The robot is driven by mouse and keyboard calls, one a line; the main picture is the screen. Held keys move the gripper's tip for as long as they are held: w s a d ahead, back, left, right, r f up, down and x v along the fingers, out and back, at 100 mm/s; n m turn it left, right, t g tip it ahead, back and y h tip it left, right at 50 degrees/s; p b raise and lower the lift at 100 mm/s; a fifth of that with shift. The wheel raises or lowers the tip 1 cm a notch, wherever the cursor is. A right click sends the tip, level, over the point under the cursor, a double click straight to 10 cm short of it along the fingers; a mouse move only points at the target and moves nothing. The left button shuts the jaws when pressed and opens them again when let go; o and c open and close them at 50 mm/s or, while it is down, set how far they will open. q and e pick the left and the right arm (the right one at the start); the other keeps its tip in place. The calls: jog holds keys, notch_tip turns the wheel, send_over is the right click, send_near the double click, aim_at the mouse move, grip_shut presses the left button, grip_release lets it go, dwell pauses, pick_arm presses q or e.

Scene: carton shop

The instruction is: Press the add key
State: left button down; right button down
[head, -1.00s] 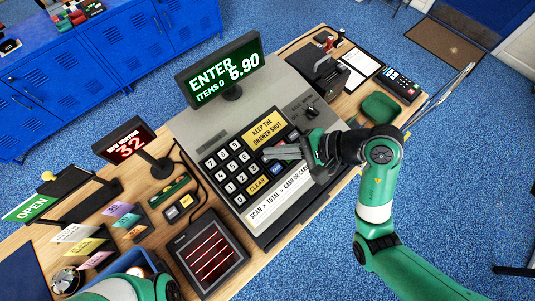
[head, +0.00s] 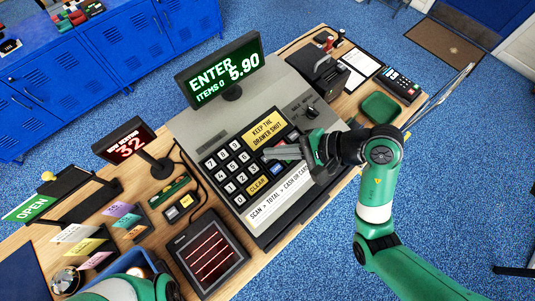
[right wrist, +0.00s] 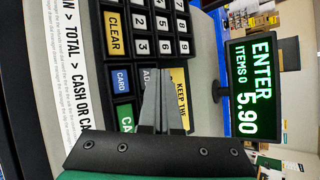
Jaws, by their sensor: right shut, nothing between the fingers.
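The cash register (head: 205,128) stands on the wooden counter with its keypad facing up. The add key (right wrist: 147,74) shows as a dark key lettered "AD" in the right wrist view, beside the blue CARD key (right wrist: 122,81). The rest of it is hidden by my right gripper (head: 265,155). That gripper is shut and empty, its fingertips (right wrist: 155,72) at the add key; I cannot tell whether they touch it. The register display (head: 220,72) reads ENTER, ITEMS 0, 5.90. My left gripper is out of view; only part of its arm shows at the bottom left.
The CLEAR key (right wrist: 115,34) and green cash key (right wrist: 126,117) lie close to the fingertips. A scanner (head: 207,252), a red "32" display (head: 127,143) and card racks stand to the left. A green tray (head: 381,108) and card terminal (head: 398,86) lie to the right.

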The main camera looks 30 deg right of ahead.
dwell(0.4)
jog(key=shift+w+f+b, duration=0.1)
jog(key=shift+f+b, duration=0.3)
jog(key=shift+b, duration=0.05)
jog(key=shift+f+b, duration=0.3)
jog(key=shift+f, duration=0.05)
dwell(0.4)
jog(key=shift+f, duration=0.45)
jog(key=shift+r, duration=0.1)
jog(key=shift+r+p, duration=0.3)
jog(key=shift+r, duration=0.55)
